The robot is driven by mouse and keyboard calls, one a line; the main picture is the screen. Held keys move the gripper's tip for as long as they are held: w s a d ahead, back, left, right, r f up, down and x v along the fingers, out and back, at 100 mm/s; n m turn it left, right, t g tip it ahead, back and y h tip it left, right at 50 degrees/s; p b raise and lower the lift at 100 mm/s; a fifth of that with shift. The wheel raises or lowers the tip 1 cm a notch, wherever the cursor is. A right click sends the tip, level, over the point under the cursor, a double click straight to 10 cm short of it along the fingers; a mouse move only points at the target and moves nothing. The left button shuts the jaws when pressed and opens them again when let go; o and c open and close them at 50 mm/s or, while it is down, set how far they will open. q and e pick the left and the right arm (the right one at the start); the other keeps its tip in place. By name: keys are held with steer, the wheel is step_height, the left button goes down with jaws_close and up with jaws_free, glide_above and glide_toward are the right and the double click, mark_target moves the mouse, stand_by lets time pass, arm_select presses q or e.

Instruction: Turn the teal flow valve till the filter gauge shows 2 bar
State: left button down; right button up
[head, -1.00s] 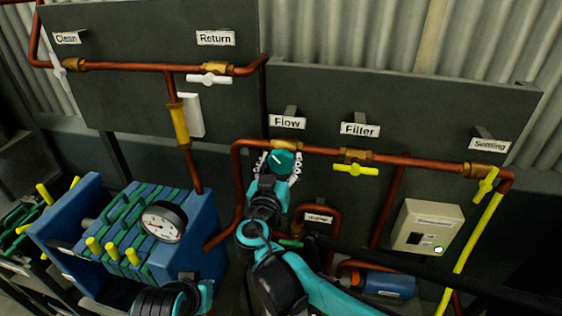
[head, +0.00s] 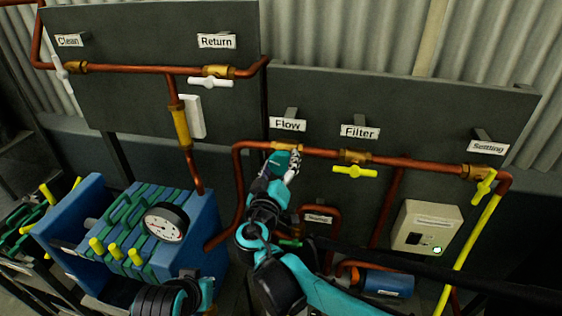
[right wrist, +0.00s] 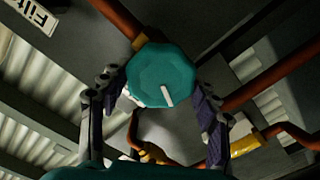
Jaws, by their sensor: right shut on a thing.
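The teal flow valve (head: 279,161) is a round knob on the copper pipe below the "Flow" label (head: 288,125). My right gripper (head: 283,165) is shut on it, with a finger showing on its right side in the head view. In the right wrist view the teal knob (right wrist: 162,84) sits between the two dark finger pads, its white mark slanting. The round white gauge (head: 166,222) with a black rim is on the blue filter press; its figures are too small to read. My left gripper is not in view.
Copper pipes run across the dark panels. A yellow-handled valve (head: 355,171) sits just right of the flow valve under the "Filter" label (head: 360,132). Another yellow handle (head: 484,187) is farther right. A beige control box (head: 427,229) stands lower right. The blue filter press (head: 205,235) is at left.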

steer(key=shift+n, duration=1.3)
steer(key=o, duration=1.2)
steer(key=shift+c, duration=0.2)
steer(key=s+a, duration=0.2)
steer(key=s, duration=0.9)
steer(key=shift+s+a, duration=0.2)
steer(key=shift+s, duration=0.15)
steer(key=shift+f, duration=0.1)
